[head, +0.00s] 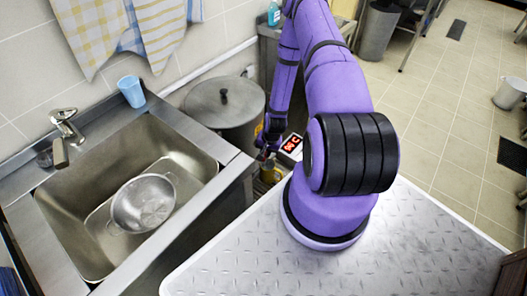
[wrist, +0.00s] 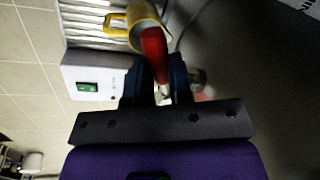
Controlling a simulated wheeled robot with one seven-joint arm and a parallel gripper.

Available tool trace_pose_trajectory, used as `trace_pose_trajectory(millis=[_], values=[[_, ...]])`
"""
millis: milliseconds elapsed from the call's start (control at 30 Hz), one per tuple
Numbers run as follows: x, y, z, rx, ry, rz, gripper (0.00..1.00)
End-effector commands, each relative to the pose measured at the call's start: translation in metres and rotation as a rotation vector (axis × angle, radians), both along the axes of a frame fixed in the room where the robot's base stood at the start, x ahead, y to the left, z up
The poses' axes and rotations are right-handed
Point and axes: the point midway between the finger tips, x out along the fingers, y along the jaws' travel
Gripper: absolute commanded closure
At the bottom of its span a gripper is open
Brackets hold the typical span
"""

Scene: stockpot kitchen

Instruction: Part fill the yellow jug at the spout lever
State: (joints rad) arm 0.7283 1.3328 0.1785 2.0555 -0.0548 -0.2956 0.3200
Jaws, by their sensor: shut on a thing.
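The yellow jug (wrist: 117,21) stands on a slatted metal grate at the top of the wrist view, its mouth facing my camera. In the head view a small part of the jug (head: 268,172) shows below my gripper (head: 267,143). The red spout lever (wrist: 154,52) reaches from between my fingers (wrist: 157,90) across the edge of the jug's mouth in the picture. My gripper is shut on the lever. The spout itself and the water level in the jug are hidden or too dark to tell.
A lidded grey stockpot (head: 224,108) stands beside my gripper. A white box (head: 291,146) with a red display is close by; a white box with a green switch (wrist: 87,87) shows in the wrist view. The sink (head: 70,205) holds a colander (head: 144,203). A blue cup (head: 132,91) stands behind.

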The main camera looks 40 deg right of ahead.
Motion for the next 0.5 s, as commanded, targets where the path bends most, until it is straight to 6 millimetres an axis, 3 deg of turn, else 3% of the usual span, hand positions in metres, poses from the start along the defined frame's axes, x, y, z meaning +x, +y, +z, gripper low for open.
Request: trace_pose_trajectory(millis=[167, 200, 300, 500], values=[[0.0003, 0.0002, 0.0004, 0.0, 0.0, -0.001, 1.0], [0.0004, 0.0002, 0.0004, 0.0, 0.0, -0.002, 0.74], [0.0003, 0.0002, 0.0003, 0.0, 0.0, -0.002, 0.55], [0.0003, 0.0002, 0.0002, 0.0, 0.0, -0.003, 0.55]])
